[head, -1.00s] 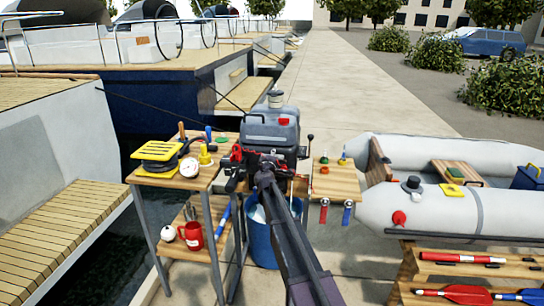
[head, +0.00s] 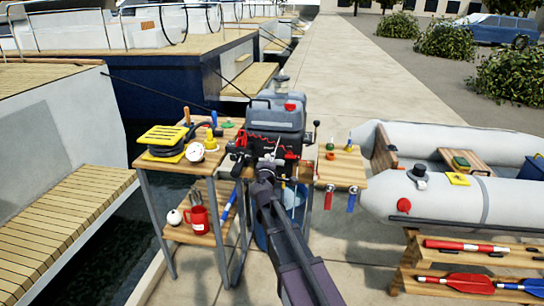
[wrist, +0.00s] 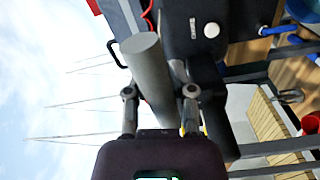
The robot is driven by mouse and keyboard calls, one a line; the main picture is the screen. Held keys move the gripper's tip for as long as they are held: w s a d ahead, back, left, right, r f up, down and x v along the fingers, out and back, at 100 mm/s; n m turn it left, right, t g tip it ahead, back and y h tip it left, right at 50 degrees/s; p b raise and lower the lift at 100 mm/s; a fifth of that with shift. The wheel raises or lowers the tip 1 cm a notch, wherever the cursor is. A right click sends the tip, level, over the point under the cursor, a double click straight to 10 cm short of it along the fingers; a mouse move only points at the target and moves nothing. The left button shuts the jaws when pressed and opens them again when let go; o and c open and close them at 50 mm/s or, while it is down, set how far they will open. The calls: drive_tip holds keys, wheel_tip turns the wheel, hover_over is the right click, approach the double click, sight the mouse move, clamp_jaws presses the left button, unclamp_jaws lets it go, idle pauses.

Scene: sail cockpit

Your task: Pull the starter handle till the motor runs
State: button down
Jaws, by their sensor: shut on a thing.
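The outboard motor (head: 275,115), with a grey top and black lower body, stands upright at mid-picture in the head view. A red cap sits on its top. My gripper (head: 268,166) is in front of the motor, just below its red parts. In the wrist view my gripper (wrist: 160,98) is shut on a grey round bar, which I take to be the starter handle (wrist: 147,62). The bar lies slantwise between the two fingers. The dark motor body (wrist: 195,50) is close behind it. In the head view my arm and gripper hide the handle and any cord.
A small wooden shelf (head: 342,182) is right of the motor. A grey dinghy (head: 450,205) and paddle rack (head: 490,262) stand at right. The quay behind is clear.

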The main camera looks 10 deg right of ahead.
drive_tip(key=c, duration=0.6)
unclamp_jaws()
drive_tip(key=shift+c, duration=0.2)
drive_tip(key=shift+s, duration=0.1)
drive_tip(key=v, duration=1.2)
